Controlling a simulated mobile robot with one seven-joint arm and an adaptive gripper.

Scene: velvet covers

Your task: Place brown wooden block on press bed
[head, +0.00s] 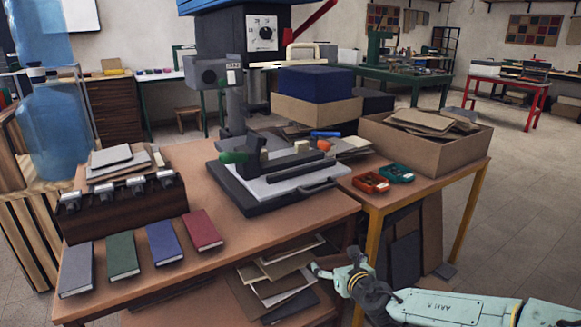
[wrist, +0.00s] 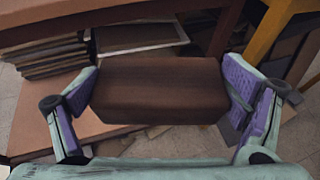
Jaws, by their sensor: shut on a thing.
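The brown wooden block (wrist: 160,92) fills the middle of the wrist view, lying crosswise. My gripper (wrist: 162,86) is shut on it, with a purple-lined finger against each end. In the head view my gripper (head: 322,270) is low at the right, in front of the tables and below the tabletop level; I cannot make out the block there. The press bed (head: 265,188) is a light grey plate in a black frame on the brown table, up and to the left of my gripper. A green-handled clamp and black bars stand on and beside it.
Grey, green, blue and red books (head: 202,230) lie along the table's front, before a dark tool rack (head: 122,205). Red and green trays (head: 370,183) and a cardboard box (head: 430,145) stand on the right table. Boards (head: 285,285) lie on the lower shelf.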

